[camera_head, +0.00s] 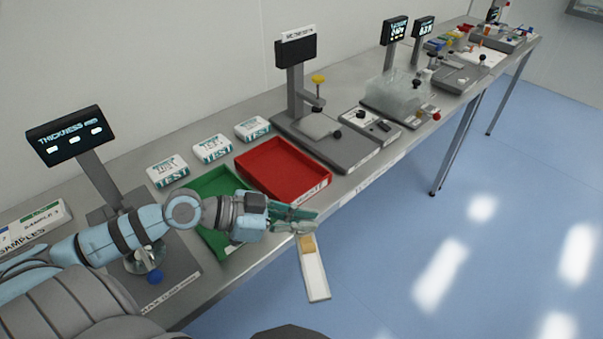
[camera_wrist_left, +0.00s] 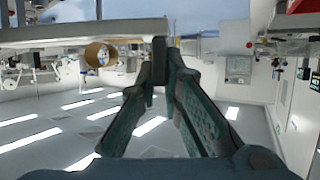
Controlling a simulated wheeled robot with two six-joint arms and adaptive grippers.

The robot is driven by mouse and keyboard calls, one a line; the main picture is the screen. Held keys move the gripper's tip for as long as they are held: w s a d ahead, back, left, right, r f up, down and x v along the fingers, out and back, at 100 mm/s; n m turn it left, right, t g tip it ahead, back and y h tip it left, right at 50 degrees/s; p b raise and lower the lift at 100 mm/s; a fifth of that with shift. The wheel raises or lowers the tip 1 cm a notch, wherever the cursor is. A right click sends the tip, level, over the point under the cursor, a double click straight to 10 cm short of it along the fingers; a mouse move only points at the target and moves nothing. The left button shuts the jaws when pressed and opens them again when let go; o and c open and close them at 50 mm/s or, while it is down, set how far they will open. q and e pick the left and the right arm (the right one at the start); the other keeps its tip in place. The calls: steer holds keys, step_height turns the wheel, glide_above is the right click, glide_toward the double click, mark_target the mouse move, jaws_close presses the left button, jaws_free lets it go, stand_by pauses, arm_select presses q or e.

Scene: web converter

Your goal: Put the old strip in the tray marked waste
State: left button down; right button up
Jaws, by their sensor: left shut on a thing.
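The old strip (camera_head: 314,274) is a narrow pale piece with a tan end. My left gripper (camera_head: 305,221) is shut on its tan end, and the strip hangs out past the table's front edge, above the floor. The waste tray (camera_head: 321,186) is red, with a white label on its front that is too small to read surely. It lies on the table just behind and left of my left gripper and looks empty. In the left wrist view the fingertips (camera_wrist_left: 166,70) come together; the strip cannot be made out clearly there. My right gripper is not in view.
A green tray (camera_head: 213,183) lies under my left forearm, left of the red one. Several white test boxes (camera_head: 211,148) stand behind the trays. A thickness gauge (camera_head: 65,136) stands at left, and a device with a grey base (camera_head: 345,152) stands right of the red tray.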

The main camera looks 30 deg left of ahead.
arm_select(q)
steer(key=w+a+r+n+t+y, duration=0.2)
steer(key=w+a+r+n+y, duration=0.35)
steer(key=w+a, duration=0.6)
steer(key=w+a+r+n+t+y, duration=0.3)
steer(key=w+a+r+n+y, duration=0.4)
steer(key=a, duration=0.7)
steer(key=shift+m+h, duration=0.45)
steer(key=shift+m, duration=0.4)
steer(key=f+b, duration=0.1)
steer(key=f, duration=1.2)
steer(key=f+b, duration=0.1)
steer(key=f, duration=0.6)
steer(key=shift+w+f+b, duration=0.2)
steer(key=shift+w+b, duration=0.1)
steer(key=shift+b, duration=0.05)
steer(key=shift+f, duration=0.2)
steer(key=shift+f, duration=0.1)
steer(key=c, duration=1.7)
jaws_free()
